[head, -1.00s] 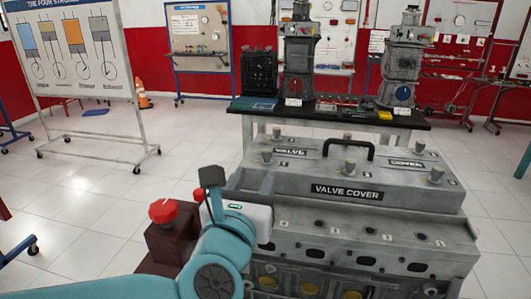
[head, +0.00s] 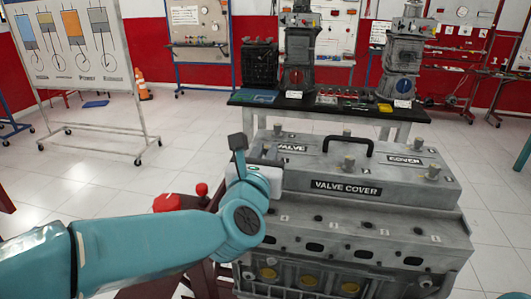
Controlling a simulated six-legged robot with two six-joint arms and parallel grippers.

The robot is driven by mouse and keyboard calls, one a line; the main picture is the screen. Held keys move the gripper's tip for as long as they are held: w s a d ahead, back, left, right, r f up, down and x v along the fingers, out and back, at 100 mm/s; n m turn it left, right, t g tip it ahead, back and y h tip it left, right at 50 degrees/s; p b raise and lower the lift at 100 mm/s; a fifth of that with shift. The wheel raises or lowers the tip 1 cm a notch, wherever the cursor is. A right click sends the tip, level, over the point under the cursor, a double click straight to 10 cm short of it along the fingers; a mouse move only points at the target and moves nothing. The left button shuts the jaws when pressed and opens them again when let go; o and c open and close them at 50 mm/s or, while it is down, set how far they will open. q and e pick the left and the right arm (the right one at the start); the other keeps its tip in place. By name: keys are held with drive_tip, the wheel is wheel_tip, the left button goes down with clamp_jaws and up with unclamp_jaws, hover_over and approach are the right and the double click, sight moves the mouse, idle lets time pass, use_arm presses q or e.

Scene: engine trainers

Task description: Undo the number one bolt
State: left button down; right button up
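The grey engine (head: 350,240) stands in front of me, with its valve cover (head: 440,189) on top. Several bolts stand up from the cover: far left (head: 277,130), far middle (head: 346,133), far right (head: 419,144), near middle (head: 349,163) and near right (head: 433,171). The small number labels are too small to read, so I cannot tell which bolt is number one. My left gripper (head: 266,162) is at the cover's near left corner, by the bolt there. My wrist hides its fingers and most of that bolt. My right gripper is out of view.
A red knob (head: 167,203) on a dark red stand is left of the engine, partly behind my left arm. A black handle (head: 347,146) rises from the cover. A table with engine models (head: 440,114) stands behind. The floor to the left is open.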

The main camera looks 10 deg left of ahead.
use_arm(q)
drive_tip(key=shift+d+f+n+y+b, duration=0.2)
drive_tip(key=shift+n+y+b, duration=0.3)
drive_tip(key=shift+y+b, duration=0.25)
drive_tip(key=y, duration=0.1)
drive_tip(key=n+y+b, duration=0.1)
drive_tip(key=n+y, duration=0.1)
drive_tip(key=shift+d+g+y, duration=0.25)
drive_tip(key=shift+g, duration=0.05)
drive_tip(key=n+y, duration=0.1)
drive_tip(key=n+g+y+b, duration=0.1)
drive_tip(key=y, duration=0.1)
drive_tip(key=shift+w+d+b, duration=0.15)
drive_tip(key=shift+d+b, duration=0.05)
drive_tip(key=shift+b, duration=0.1)
drive_tip(key=shift+w+d+r+n+g+y+b, duration=0.1)
drive_tip(key=shift+n+g+y+b, duration=0.1)
drive_tip(key=shift+n+g+y, duration=0.55)
drive_tip(key=shift+w+d+r+n+g+y+b, duration=0.15)
drive_tip(key=shift+n+g+y, duration=0.4)
drive_tip(key=shift+y, duration=0.4)
drive_tip(key=shift+s+a+f, duration=0.1)
drive_tip(key=shift+a, duration=0.05)
drive_tip(key=c, duration=1)
unclamp_jaws()
